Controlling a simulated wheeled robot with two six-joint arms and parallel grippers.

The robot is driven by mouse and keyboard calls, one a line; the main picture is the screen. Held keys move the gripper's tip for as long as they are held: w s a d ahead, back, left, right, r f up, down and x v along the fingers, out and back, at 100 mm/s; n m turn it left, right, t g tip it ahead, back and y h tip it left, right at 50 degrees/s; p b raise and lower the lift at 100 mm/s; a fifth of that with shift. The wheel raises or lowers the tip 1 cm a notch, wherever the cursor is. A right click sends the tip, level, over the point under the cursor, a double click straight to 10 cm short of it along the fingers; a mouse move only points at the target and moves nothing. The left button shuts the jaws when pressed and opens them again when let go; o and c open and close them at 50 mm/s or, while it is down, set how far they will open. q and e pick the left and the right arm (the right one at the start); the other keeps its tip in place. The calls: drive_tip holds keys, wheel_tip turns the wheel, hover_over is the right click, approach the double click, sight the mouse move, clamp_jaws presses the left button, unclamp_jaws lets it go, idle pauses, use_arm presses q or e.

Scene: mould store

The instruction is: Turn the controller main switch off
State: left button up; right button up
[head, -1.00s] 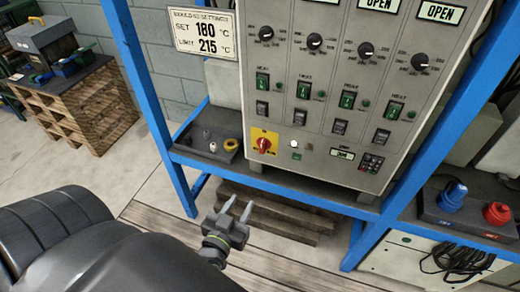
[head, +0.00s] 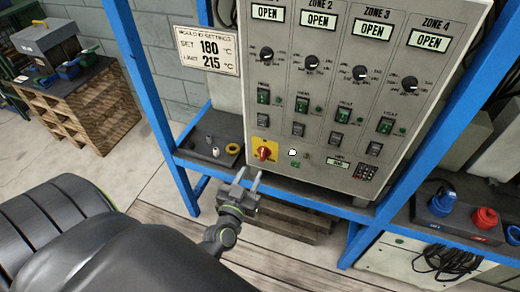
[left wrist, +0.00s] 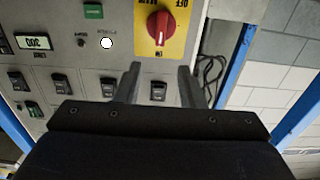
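The controller main switch is a red rotary knob (head: 265,153) on a yellow plate at the lower left of the grey controller panel (head: 330,120). In the left wrist view the red knob (left wrist: 159,27) shows upside down at the top, with "OFF" lettering on its plate. My left gripper (head: 249,180) is open and empty, just below and left of the knob in the head view. In the left wrist view its two fingers (left wrist: 157,80) point toward the panel, apart from the knob. My right gripper is not in view.
A white lamp (head: 292,153) sits right of the knob. Zone switches and dials fill the panel above. Blue frame posts (head: 150,100) flank the controller. A dark tray with small fittings (head: 212,140) lies on the shelf at left. Red and blue sockets (head: 484,218) are at right.

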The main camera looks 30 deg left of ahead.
sight(262, 152)
use_arm(q)
drive_tip(key=p+x, duration=0.1)
drive_tip(key=x, duration=0.8)
clamp_jaws()
